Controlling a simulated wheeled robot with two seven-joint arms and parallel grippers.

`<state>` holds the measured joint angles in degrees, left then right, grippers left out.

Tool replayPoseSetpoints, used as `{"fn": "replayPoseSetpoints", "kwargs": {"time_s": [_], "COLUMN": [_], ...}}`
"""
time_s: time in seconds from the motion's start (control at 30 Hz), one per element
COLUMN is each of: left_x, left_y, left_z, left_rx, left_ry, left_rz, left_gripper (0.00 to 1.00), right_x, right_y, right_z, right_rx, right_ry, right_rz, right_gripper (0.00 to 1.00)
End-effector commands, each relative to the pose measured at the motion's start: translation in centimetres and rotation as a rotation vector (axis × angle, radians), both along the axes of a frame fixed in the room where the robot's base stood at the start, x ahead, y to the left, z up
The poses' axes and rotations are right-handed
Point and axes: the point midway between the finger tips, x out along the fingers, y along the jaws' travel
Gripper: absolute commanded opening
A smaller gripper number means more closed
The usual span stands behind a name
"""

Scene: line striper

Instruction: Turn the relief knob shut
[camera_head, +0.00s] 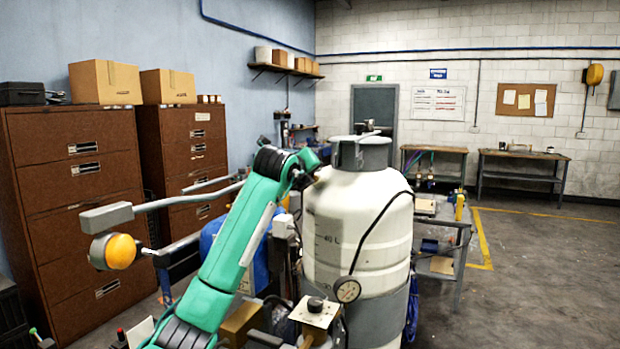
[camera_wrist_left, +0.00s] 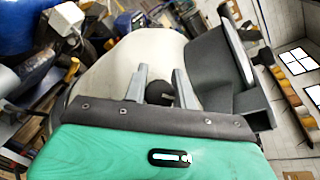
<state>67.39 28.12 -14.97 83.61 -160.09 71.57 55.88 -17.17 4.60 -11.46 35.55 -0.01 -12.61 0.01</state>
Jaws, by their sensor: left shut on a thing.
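The line striper's tall cream tank (camera_head: 345,215) stands in the middle of the head view, with a grey collar and cap (camera_head: 362,152) on top. In the left wrist view, the small dark relief knob (camera_wrist_left: 158,95) is on the tank's pale shoulder (camera_wrist_left: 125,62). My left gripper (camera_wrist_left: 160,78) has its two grey fingers on either side of the knob, shut on it. The knob's lower part is hidden behind my wrist. In the head view my green left arm reaches up to the tank's upper left, and the knob cannot be made out there. My right gripper is not in view.
A pressure gauge (camera_head: 347,289) on a black hose hangs at the tank's front. Brown cabinets (camera_head: 78,190) stand at left. The floor at right (camera_head: 560,260) is clear.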

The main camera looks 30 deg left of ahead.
Motion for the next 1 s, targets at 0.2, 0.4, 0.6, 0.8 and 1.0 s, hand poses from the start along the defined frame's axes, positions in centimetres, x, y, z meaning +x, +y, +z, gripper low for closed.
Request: {"fn": "replayPoseSetpoints", "kwargs": {"time_s": [0.2, 0.4, 0.6, 0.8, 1.0], "left_x": [-0.09, -0.17, -0.25, -0.32, -0.35], "left_y": [0.22, 0.35, 0.41, 0.41, 0.40], "left_z": [-0.15, -0.23, -0.39, -0.54, -0.59], "left_rx": [-0.130, -0.242, -0.334, -0.394, -0.424], "left_ry": [0.080, 0.150, 0.207, 0.246, 0.264], "left_rz": [0.138, 0.254, 0.347, 0.408, 0.437], "left_gripper": [0.04, 0.04, 0.04, 0.04, 0.04], "right_x": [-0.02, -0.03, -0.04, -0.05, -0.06], "right_y": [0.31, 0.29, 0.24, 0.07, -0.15], "right_z": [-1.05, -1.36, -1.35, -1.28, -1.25], "right_rx": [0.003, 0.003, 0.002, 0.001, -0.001], "right_ry": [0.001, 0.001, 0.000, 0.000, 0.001], "right_rz": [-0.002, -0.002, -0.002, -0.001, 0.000], "right_gripper": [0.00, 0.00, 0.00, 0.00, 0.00]}}
